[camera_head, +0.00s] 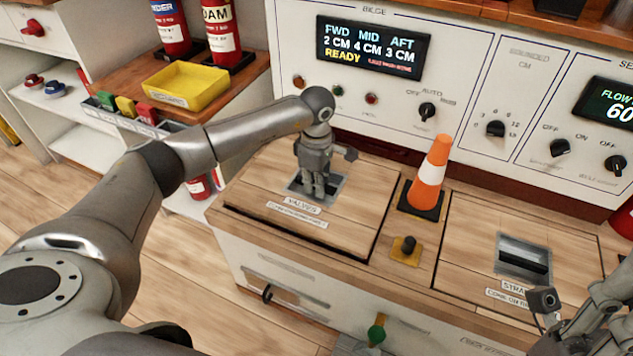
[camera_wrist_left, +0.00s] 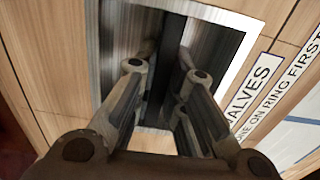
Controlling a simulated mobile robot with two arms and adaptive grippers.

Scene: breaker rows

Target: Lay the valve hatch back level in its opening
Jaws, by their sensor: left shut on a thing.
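The valve hatch (camera_head: 270,182) is the wooden lid labelled VALVES at the left of the counter. It looks level or nearly so, with a dark line along its front and right edges, thicker than around the other hatch. Whether it sits fully flush I cannot tell. My left gripper (camera_head: 318,190) points down into the hatch's recessed metal handle and is shut on it. In the left wrist view the fingers (camera_wrist_left: 168,82) reach into the recess on both sides of a dark bar (camera_wrist_left: 163,60). My right gripper (camera_head: 590,318) is partly in view at lower right; its fingers are unclear.
An orange and white cone (camera_head: 430,175) stands just right of the hatch. A black knob on a yellow plate (camera_head: 405,252) is near its front right corner. The strainer hatch (camera_head: 470,245) lies further right. A yellow tray (camera_head: 187,87) is on the left shelf.

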